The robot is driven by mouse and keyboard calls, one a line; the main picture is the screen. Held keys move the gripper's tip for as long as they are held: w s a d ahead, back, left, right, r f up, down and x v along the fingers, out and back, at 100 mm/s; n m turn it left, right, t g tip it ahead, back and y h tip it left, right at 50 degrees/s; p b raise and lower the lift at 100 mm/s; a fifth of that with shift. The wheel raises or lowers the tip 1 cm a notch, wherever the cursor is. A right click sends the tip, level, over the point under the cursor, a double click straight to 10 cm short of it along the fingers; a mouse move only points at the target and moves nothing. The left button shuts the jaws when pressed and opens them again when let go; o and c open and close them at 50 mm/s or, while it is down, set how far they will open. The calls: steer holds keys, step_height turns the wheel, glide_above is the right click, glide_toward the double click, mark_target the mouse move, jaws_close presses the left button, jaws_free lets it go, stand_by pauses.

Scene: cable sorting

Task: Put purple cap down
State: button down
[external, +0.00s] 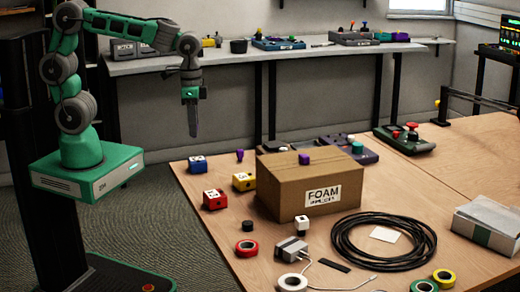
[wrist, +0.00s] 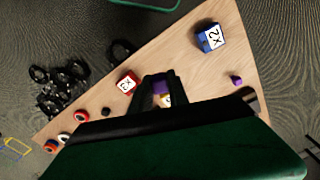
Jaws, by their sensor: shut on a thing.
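My gripper (external: 193,132) hangs pointing down, in the air off the table's left edge in the external view. In the wrist view its fingers (wrist: 160,88) are closed around a small purple cap (wrist: 160,87). I cannot make out this held cap in the external view. A second purple piece (external: 239,154) stands on the table behind the yellow block; it also shows in the wrist view (wrist: 236,80). A third purple piece (external: 304,158) sits on top of the cardboard foam box (external: 285,200).
Blue (external: 197,163), red (external: 215,199) and yellow (external: 243,181) blocks stand near the table's left edge. A black cable coil (external: 383,238), tape rolls and a grey adapter (external: 291,249) lie in front. A grey tray (external: 330,144) is behind the box.

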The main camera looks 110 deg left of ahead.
steer(key=s+a+f+n+b, duration=0.1)
steer(key=s+a+f+n, duration=0.3)
steer(key=s+a, duration=0.3)
steer(key=shift+n, duration=0.7)
steer(key=shift+w+a, duration=0.15)
